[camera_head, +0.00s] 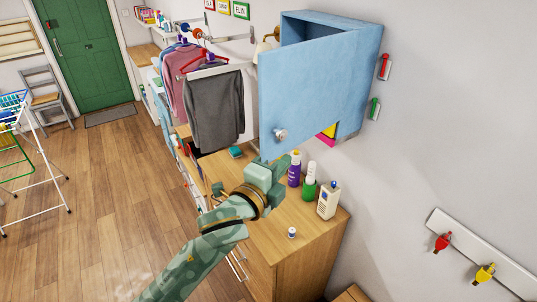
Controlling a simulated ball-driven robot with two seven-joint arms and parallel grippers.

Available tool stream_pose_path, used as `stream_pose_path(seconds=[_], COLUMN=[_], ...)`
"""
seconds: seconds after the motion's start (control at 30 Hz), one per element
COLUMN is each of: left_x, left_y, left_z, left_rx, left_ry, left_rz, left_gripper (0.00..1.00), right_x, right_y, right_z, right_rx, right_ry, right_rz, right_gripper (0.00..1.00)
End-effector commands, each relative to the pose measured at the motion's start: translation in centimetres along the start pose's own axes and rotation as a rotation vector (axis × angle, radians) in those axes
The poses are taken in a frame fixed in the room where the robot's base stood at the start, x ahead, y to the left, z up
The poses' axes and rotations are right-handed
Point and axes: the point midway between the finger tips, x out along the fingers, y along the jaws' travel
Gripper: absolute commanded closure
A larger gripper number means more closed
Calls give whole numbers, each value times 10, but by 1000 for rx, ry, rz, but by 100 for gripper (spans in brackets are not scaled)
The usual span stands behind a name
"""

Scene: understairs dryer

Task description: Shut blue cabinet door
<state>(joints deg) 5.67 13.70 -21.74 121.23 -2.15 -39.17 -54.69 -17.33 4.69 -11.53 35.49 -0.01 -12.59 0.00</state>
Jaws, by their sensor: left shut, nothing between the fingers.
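The blue cabinet (374,75) is mounted on the wall at the upper right. Its blue door (315,85) stands open, swung out toward me, with a round metal knob (280,134) near its lower left corner. The dark inside shows above the door's top edge, and yellow and pink items (327,136) show below it. My left gripper (285,163) is shut and empty, just below the door's lower edge near the knob. I cannot tell whether it touches the door. My right gripper is not in view.
Clothes (216,110) hang left of the door. Wall hooks (484,273) are at the lower right. Floor at left is mostly clear.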

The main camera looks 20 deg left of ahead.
Motion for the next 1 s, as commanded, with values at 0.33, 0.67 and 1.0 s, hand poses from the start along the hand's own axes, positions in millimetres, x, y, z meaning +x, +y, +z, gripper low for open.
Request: stream_pose_path(seconds=[0.33,0.67,1.0], left_x=[6,6,7], left_y=[0,1,1], left_z=[37,38,53], left_rx=[4,3,12], left_ry=[-2,-2,68], left_rz=[2,1,2], left_gripper=[100,100,100], right_x=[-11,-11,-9], right_y=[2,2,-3], right_z=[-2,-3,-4], right_rx=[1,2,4], right_ry=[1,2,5], right_rz=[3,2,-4], right_gripper=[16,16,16])
